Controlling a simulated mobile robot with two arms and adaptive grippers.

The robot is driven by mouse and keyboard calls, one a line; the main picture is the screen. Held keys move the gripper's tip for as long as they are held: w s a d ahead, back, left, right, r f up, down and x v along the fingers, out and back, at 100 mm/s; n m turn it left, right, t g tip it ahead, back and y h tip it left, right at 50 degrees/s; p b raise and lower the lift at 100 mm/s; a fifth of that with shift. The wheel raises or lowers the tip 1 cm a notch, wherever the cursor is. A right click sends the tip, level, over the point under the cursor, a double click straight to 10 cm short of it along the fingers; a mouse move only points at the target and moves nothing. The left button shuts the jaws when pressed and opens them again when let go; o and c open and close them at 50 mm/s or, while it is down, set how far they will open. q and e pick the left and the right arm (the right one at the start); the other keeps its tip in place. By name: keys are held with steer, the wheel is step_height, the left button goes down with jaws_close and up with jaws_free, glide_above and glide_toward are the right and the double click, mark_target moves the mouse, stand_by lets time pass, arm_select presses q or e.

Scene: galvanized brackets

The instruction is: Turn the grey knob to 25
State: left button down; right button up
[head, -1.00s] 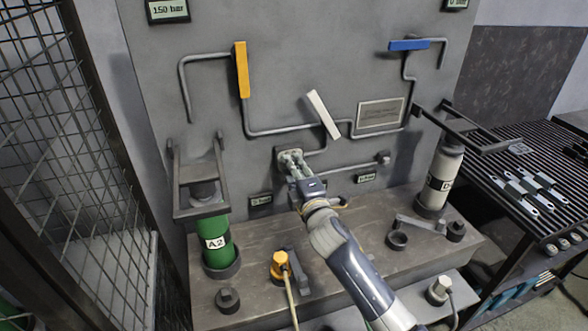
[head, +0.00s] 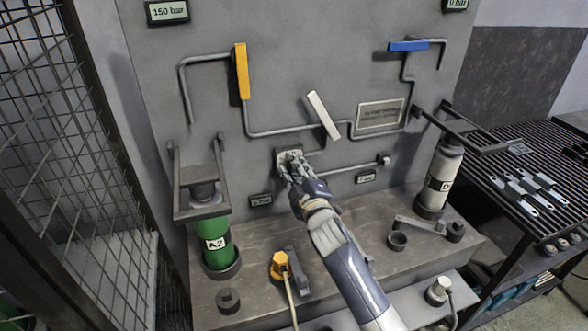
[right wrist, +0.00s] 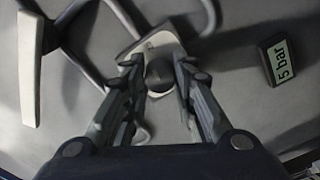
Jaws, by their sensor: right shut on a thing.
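The grey knob (right wrist: 160,74) is a dark round knob on a pale plate (right wrist: 152,45) on the grey panel, seen in the right wrist view. My right gripper (right wrist: 158,70) has a finger on either side of the knob and is shut on it. In the head view my right gripper (head: 291,160) reaches up to the same plate, and its fingers hide the knob. No scale or pointer on the knob can be read. A small display (right wrist: 280,60) beside it reads 5 bar. My left gripper is not in view.
A white lever (head: 322,115), a yellow lever (head: 241,71) and a blue lever (head: 408,45) sit on the panel's pipes around my right arm. A green cylinder (head: 216,244) and a pale cylinder (head: 441,176) stand either side. A display (head: 167,11) reads 150 bar.

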steer(key=shift+f, duration=0.1)
steer(key=o, duration=1.1)
steer(key=shift+s, duration=0.15)
steer(key=v, duration=1.1)
steer(key=shift+s+d, duration=0.15)
steer(key=shift+s, duration=0.2)
